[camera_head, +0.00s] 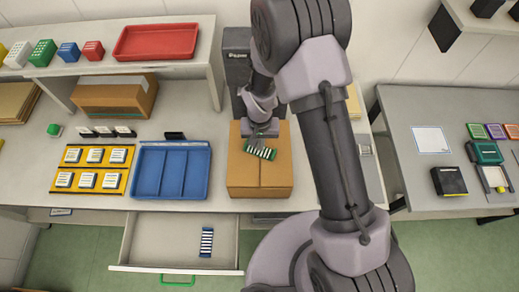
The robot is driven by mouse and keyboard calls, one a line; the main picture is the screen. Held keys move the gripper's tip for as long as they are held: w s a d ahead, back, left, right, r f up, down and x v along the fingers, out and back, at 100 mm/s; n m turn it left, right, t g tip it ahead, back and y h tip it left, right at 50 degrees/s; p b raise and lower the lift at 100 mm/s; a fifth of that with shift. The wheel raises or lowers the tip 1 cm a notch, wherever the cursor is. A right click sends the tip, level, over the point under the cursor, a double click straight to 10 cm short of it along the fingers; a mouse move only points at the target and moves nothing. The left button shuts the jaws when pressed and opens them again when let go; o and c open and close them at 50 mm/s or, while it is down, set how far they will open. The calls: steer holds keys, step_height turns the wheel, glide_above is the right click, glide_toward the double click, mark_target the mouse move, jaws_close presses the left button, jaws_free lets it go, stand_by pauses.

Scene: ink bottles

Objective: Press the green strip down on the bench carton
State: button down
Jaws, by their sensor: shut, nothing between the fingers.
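The bench carton (259,178) is a closed brown box on the bench, to the right of the blue tray. A strip with green ends and a dark and white pattern (262,152) lies across the carton's top near its far edge, at a slight tilt. My gripper (258,136) is shut and empty, pointing down at the carton just above the strip. I cannot tell whether the fingertips touch the strip. My arm hides part of the bench to the right of the carton.
The blue tray (172,145) sits close on the left, beside a yellow rack (92,156) of white-topped blocks. An open drawer (165,240) below holds a dark and white strip (206,242). A red tray (156,56) is on the shelf. A second table (430,190) stands at the right.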

steer(key=shift+f+b, duration=0.8)
steer(key=shift+f, duration=0.05)
stand_by(0.7)
stand_by(0.5)
step_height(320, 180, up, 7)
steer(key=p, duration=0.4)
stand_by(0.4)
